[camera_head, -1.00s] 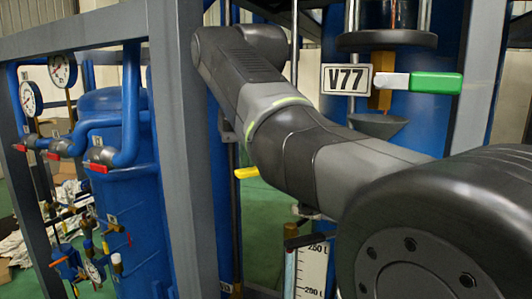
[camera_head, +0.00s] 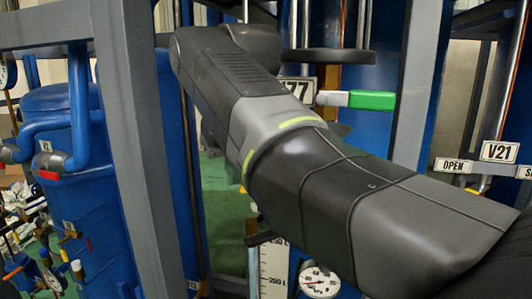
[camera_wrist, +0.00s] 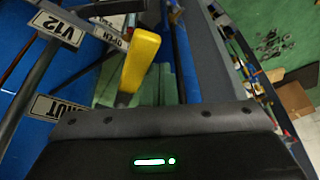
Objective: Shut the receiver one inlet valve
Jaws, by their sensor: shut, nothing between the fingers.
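In the wrist view a yellow valve handle (camera_wrist: 141,62) stands just beyond my gripper (camera_wrist: 160,122), with its tip beside the OPEN sign (camera_wrist: 103,33). My gripper's dark body fills the bottom of the wrist view. Its fingertips are not clearly seen, and it is shut and holds nothing. In the head view my arm hides the gripper and the yellow handle.
A green valve handle (camera_head: 372,100) sits by a partly hidden sign (camera_head: 297,88). A grey post (camera_head: 146,150) and blue vessel (camera_head: 80,180) stand left. A gauge (camera_head: 319,281) and level scale (camera_head: 273,265) are low in the middle.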

